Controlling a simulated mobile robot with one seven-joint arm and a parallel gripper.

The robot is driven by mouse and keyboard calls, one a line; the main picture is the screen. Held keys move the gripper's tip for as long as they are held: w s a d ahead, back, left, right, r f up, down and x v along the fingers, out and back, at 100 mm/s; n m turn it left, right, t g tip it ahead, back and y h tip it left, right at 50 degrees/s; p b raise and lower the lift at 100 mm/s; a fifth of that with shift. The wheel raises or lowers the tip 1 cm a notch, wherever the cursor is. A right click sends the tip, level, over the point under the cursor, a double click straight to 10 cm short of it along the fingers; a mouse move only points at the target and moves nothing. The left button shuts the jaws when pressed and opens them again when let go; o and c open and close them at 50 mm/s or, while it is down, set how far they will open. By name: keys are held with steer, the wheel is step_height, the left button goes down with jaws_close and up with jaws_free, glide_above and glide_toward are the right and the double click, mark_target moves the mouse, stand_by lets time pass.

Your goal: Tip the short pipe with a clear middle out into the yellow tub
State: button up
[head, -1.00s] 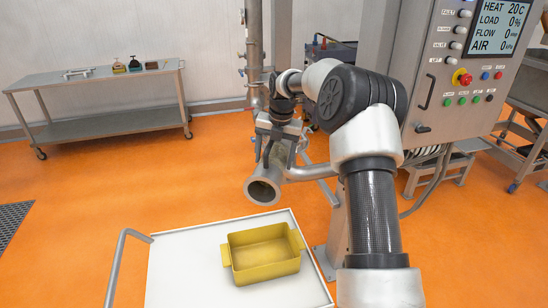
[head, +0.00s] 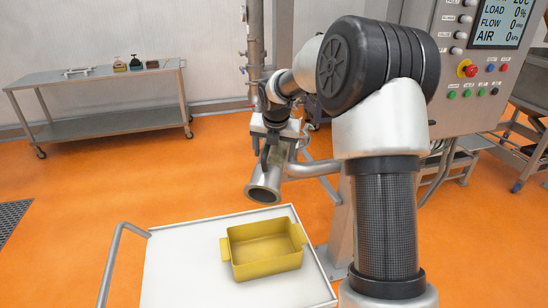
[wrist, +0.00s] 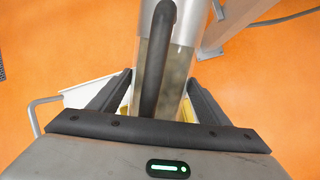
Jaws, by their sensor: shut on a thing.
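The short pipe (head: 267,178) is metal with a wide flanged open end. In the head view it hangs steeply tilted, its flange low and pointing down toward the front. In the wrist view its clear middle (wrist: 181,72) shows behind a black curved bar. My gripper (head: 274,145) is shut on the pipe; its two dark fingers flank the pipe in the wrist view. The exact contact is hidden. The yellow tub (head: 268,268) stands upright below the flange, apart from it; its inside looks empty. Slivers of the tub show beside the pipe in the wrist view (wrist: 188,112).
The tub stands on a white trolley top (head: 185,270) with a grey handle (head: 111,262) at left. A metal stand and pipework (head: 318,168) are close to the right of the pipe. A control panel (head: 480,60) is at right. A bench (head: 100,100) stands far left.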

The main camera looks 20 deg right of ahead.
steer(key=shift+s+a+f+t+h+b, duration=0.15)
steer(key=shift+t+b, duration=0.25)
steer(key=shift+b, duration=1.75)
steer(key=shift+s+a+r+t+h+b, duration=0.1)
steer(key=shift+s+t+h+b, duration=0.25)
steer(key=shift+b, duration=1.8)
steer(key=f+t+b, duration=0.1)
steer(key=b, duration=0.4)
steer(key=s+a+f+t+h+b, duration=0.1)
steer(key=b, duration=0.4)
steer(key=s+f+t+b, duration=0.1)
steer(key=b, duration=0.4)
steer(key=shift+s+a, duration=0.2)
steer(key=shift+a, duration=0.05)
steer(key=shift+s+a+f+n+t+h+b, duration=0.15)
steer(key=shift+s+n+t+h+b, duration=0.2)
steer(key=shift+b, duration=1.25)
steer(key=shift+w, duration=0.1)
